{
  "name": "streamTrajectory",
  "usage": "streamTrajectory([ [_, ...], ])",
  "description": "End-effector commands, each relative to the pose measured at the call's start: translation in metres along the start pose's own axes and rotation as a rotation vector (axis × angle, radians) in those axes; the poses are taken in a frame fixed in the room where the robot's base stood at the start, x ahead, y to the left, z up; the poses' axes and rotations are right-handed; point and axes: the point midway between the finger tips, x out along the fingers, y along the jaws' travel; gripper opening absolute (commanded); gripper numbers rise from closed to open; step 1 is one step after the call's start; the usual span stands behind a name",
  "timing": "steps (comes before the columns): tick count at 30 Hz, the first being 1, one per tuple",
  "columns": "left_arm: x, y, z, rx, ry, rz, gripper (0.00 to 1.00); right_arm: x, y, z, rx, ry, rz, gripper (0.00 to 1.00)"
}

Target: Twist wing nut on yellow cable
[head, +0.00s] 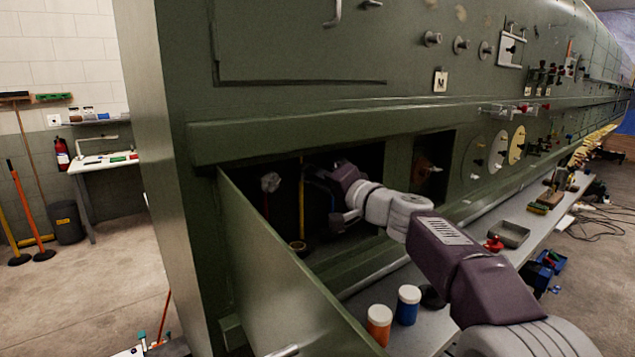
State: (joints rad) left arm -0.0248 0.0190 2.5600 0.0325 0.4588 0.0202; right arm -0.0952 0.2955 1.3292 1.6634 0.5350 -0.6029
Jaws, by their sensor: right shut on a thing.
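The yellow cable (301,205) hangs upright inside the dark open bay in the green fuselage. My right gripper (313,177) reaches into the bay from the right. It is shut at the upper part of the yellow cable, on what appears to be its wing nut, which the dark jaws hide. A grey wing nut (270,182) shows to the left, above a thin red cable (266,205). My left gripper is not in view.
An open green door panel (290,275) hangs in front of the bay. A roll of tape (298,247) lies on the bay floor. An orange jar (379,322) and a blue jar (408,305) stand on the bench below my right arm.

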Motion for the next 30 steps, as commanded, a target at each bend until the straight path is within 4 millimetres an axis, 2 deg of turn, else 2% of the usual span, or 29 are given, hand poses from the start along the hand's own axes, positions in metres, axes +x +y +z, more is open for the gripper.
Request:
streamTrajectory([
  [12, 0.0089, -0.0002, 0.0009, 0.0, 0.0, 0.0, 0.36, 0.0003, 0.0014, 0.0005, 0.392, -0.001, 0.002, 0.0],
  [30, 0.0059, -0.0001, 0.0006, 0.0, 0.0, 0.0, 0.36, 0.0004, 0.0004, 0.0001, 0.965, -0.001, 0.004, 0.0],
])
